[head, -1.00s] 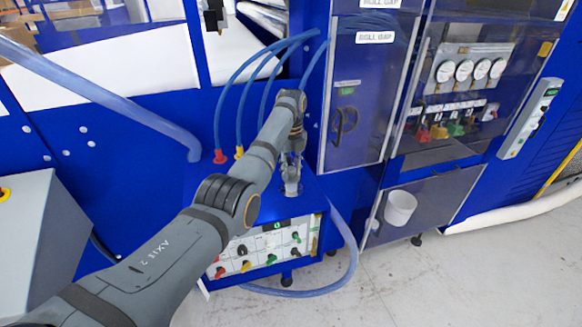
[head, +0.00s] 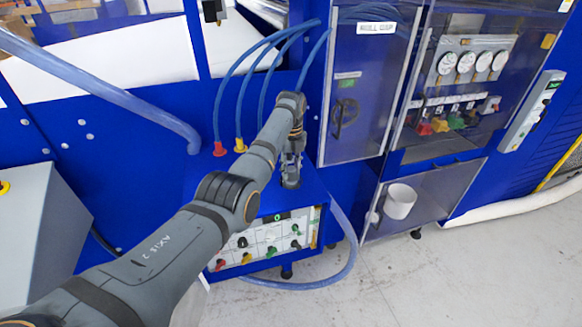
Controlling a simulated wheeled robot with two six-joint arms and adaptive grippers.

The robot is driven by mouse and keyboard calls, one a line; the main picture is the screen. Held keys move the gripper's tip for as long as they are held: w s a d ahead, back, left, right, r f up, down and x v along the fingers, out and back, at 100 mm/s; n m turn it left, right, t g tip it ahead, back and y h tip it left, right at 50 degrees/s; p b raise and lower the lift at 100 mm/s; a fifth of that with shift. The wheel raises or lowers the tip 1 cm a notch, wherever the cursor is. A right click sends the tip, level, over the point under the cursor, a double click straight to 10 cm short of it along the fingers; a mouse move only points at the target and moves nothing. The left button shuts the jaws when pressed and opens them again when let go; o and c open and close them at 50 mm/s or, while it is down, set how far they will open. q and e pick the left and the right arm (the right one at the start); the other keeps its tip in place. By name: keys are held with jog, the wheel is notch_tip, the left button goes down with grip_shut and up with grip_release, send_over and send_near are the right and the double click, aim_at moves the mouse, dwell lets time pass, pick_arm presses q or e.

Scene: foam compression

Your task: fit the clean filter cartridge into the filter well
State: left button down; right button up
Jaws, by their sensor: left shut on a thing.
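My left gripper (head: 291,178) points down at the top of the blue box (head: 248,192), near its right rear part. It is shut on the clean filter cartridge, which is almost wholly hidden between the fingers. The filter well is hidden beneath the gripper, so I cannot tell how deep the cartridge sits in it. My right gripper is out of view.
A red hose fitting (head: 219,149) and a yellow one (head: 240,146) stand on the box left of the gripper, with blue hoses rising behind. A cabinet door (head: 358,100) is close on the right. A loose blue hose (head: 350,255) lies on the floor.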

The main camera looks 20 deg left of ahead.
pick_arm(q)
jog(key=shift+f, duration=0.65)
jog(key=c, duration=1)
grip_release()
jog(key=shift+o, duration=0.2)
notch_tip(320, 180, up, 12)
